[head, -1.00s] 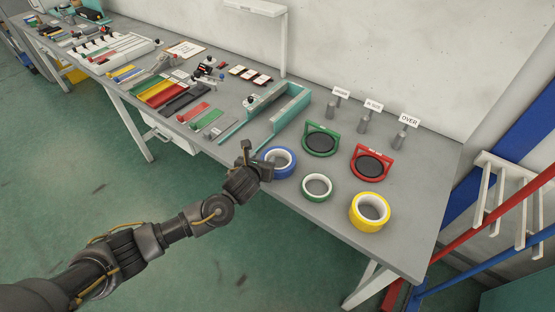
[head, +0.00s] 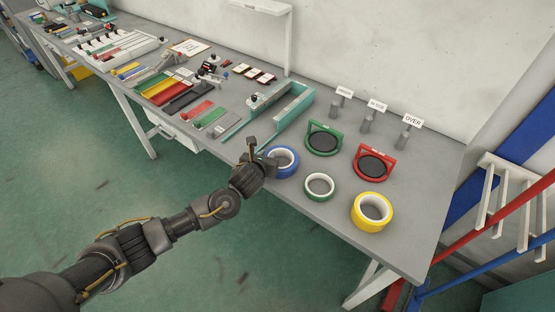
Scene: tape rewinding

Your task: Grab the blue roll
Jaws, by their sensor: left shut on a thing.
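The blue roll (head: 284,162) is a blue tape ring with a pale inner core. It lies on the grey table near the front edge, left of the green and yellow rolls. My left gripper (head: 268,162) is at the roll's left side and is shut on it. The fingertips are partly hidden by the gripper body, and the roll's left rim is partly covered. My right gripper is not in view.
A green roll (head: 319,186) and a yellow roll (head: 372,211) lie to the right. Behind are a green-framed round pad (head: 324,140), a red-framed one (head: 374,164) and labelled posts (head: 403,138). A teal open tray (head: 290,112) stands behind left. The table's right front corner is clear.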

